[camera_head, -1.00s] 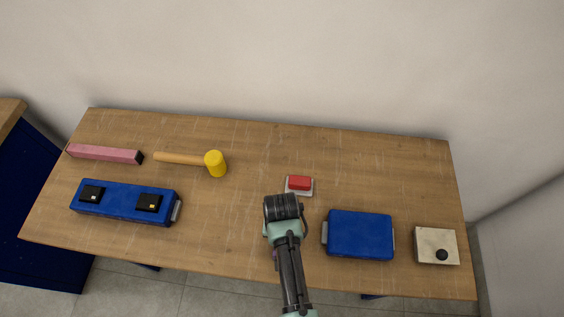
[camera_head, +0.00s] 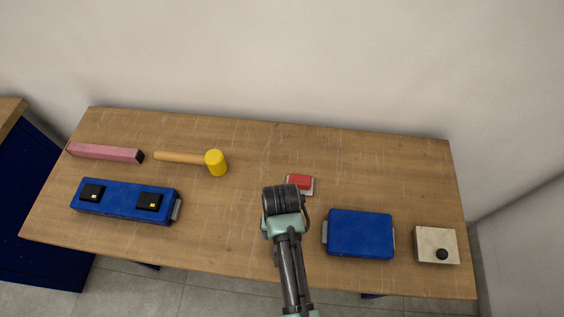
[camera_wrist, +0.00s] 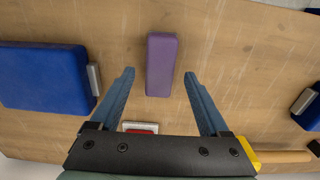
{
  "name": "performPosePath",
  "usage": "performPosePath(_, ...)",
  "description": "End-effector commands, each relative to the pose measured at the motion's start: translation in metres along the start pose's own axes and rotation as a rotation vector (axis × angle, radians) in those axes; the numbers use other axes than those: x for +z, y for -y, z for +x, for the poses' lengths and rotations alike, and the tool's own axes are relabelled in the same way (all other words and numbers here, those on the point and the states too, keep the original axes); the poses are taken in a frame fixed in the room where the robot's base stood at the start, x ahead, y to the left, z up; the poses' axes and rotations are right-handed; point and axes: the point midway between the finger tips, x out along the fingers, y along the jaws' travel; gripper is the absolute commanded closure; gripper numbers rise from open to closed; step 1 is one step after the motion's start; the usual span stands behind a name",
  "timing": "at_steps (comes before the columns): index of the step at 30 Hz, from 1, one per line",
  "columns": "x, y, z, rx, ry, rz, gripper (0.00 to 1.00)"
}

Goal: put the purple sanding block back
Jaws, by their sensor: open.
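The purple sanding block (camera_wrist: 161,64) lies on the wooden table (camera_head: 235,215), between the fingertips and slightly beyond them in the wrist view. My gripper (camera_wrist: 159,74) is open and empty, with one finger on each side of the block's line and bare wood between finger and block on both sides. In the head view my gripper (camera_head: 283,202) is over the table's middle, its fingers hidden.
A red block on a pale base (camera_head: 300,183) lies just behind my gripper. A blue case (camera_head: 360,235) and a pale box with a black knob (camera_head: 436,240) stand right. A yellow mallet (camera_head: 216,162), pink bar (camera_head: 105,153) and long blue case (camera_head: 120,203) lie left.

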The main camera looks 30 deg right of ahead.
Motion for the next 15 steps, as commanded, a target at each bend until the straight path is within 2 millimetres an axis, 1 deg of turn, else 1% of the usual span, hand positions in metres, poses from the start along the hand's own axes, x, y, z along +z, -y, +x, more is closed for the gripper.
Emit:
performPosePath(1,-0.002,0.001,-0.012,-0.002,-0.006,0.0,0.21)
performPosePath(3,-0.001,0.0,-0.026,-0.002,-0.005,0.0,0.21)
performPosePath(6,-0.002,0.001,-0.047,-0.002,-0.005,0.0,0.21)
performPosePath(9,-0.001,0.001,-0.064,-0.001,-0.004,0.0,0.21)
performPosePath(12,-0.001,0.001,-0.076,-0.001,-0.003,0.0,0.21)
performPosePath(15,-0.001,0.0,-0.082,-0.001,-0.001,0.0,0.21)
